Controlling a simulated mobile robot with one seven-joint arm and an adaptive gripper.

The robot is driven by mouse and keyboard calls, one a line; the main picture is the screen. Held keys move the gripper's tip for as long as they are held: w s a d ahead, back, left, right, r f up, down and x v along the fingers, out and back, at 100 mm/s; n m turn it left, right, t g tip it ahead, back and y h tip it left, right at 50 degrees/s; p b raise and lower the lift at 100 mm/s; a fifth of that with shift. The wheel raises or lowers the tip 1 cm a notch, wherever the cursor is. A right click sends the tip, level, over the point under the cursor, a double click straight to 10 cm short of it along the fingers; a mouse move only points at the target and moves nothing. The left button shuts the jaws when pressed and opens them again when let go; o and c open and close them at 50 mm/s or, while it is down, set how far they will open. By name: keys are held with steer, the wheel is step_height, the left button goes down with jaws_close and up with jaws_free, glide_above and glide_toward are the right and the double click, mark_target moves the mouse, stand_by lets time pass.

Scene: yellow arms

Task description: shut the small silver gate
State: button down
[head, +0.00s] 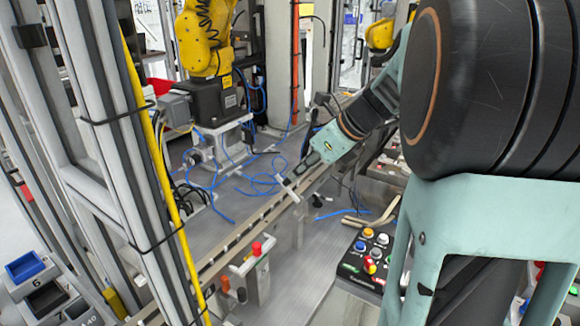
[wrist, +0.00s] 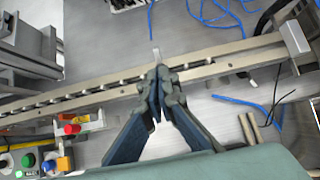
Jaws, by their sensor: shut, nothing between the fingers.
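A small silver bar, which looks like the gate (head: 289,189), lies across the narrow conveyor rail (head: 235,240) in the head view. My gripper (head: 307,165) is above the rail, close to the gate. In the wrist view my gripper (wrist: 158,76) has its fingertips together, with nothing between them, over the rail. The fingers hide part of the rail and the near part of the gate. I cannot tell whether they touch it.
A yellow robot arm (head: 205,40) stands on a pedestal behind the rail. Blue hoses (head: 262,183) lie loose on the grey deck. A post with a yellow cable (head: 165,185) stands at left. A button panel (head: 368,254) and a red button box (head: 257,249) are on the near side.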

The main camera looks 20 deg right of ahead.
mark_target(278, 175)
steer(key=shift+w+a+r+g+h+p, duration=0.15)
steer(key=shift+w+a+g+h+p, duration=0.45)
steer(key=shift+p, duration=1.8)
steer(key=g+p, duration=0.1)
steer(key=p, duration=0.2)
steer(key=shift+w+h+p, duration=0.15)
steer(key=shift+h+p, duration=0.15)
steer(key=shift+p, duration=0.05)
steer(key=shift+w+a+f+p, duration=0.25)
steer(key=shift+w+a+p, duration=0.15)
steer(key=shift+p, duration=0.65)
steer(key=shift+w+a+f+p, duration=0.65)
steer(key=shift+w+f+p, duration=0.2)
steer(key=shift+w, duration=0.1)
